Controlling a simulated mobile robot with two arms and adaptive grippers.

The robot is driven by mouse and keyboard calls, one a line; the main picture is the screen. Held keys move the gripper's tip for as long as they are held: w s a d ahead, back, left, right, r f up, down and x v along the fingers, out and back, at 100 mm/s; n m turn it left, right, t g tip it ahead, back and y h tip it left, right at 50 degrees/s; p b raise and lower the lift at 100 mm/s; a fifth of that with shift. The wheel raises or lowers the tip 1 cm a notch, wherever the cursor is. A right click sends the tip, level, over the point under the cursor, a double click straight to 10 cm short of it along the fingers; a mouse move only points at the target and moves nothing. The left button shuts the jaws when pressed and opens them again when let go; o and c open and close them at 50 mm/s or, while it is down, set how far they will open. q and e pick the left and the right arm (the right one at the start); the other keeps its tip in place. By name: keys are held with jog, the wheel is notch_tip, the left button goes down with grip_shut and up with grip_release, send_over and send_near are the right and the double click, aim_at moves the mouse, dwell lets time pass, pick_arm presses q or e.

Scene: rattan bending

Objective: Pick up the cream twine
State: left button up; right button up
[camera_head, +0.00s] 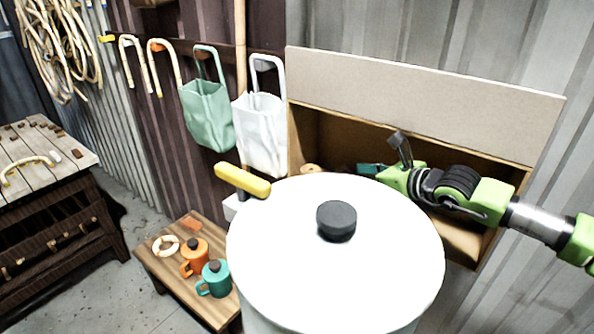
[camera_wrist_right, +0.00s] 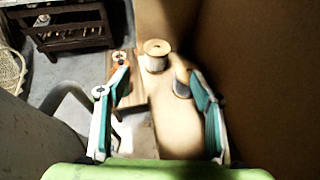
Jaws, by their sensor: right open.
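A spool with a tan wooden end and pale winding, seemingly the cream twine (camera_wrist_right: 157,62), stands on the cardboard-coloured shelf in the right wrist view, ahead of my right gripper. In the head view a tan spool top (camera_head: 310,169) shows at the shelf's left end, mostly hidden by the white lid. My right gripper (camera_wrist_right: 158,80) is open, its two teal fingers spread, with nothing held. In the head view it (camera_head: 370,170) reaches into the shelf, to the right of the spool. A second spool (camera_wrist_right: 181,84) stands close by the right finger, partly hidden. My left gripper is not in view.
A large white pot lid (camera_head: 300,250) with a black knob blocks the front of the shelf box (camera_head: 330,130). A yellow handle (camera_head: 243,181) sticks out at its left. A low wooden bench (camera_head: 165,268) holds an orange and a teal mug. Bags hang on the wall.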

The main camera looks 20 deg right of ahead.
jog(key=p, duration=0.3)
send_near(312, 171)
jog(key=w, duration=0.3)
jog(key=shift+w+d+f, duration=0.1)
jog(key=shift+f, duration=0.3)
jog(key=shift+w+f+p, duration=0.3)
jog(key=shift+w, duration=0.1)
jog(key=shift+w+a, duration=0.2)
jog(key=shift+a, duration=0.05)
jog(key=x, duration=0.1)
jog(key=p+x, duration=0.2)
jog(key=x, duration=0.1)
jog(key=shift+a+f, duration=0.1)
jog(key=shift+a, duration=0.2)
jog(key=shift+w+a+f, duration=0.1)
jog(key=shift+w+f, duration=0.1)
jog(key=shift+w, duration=0.05)
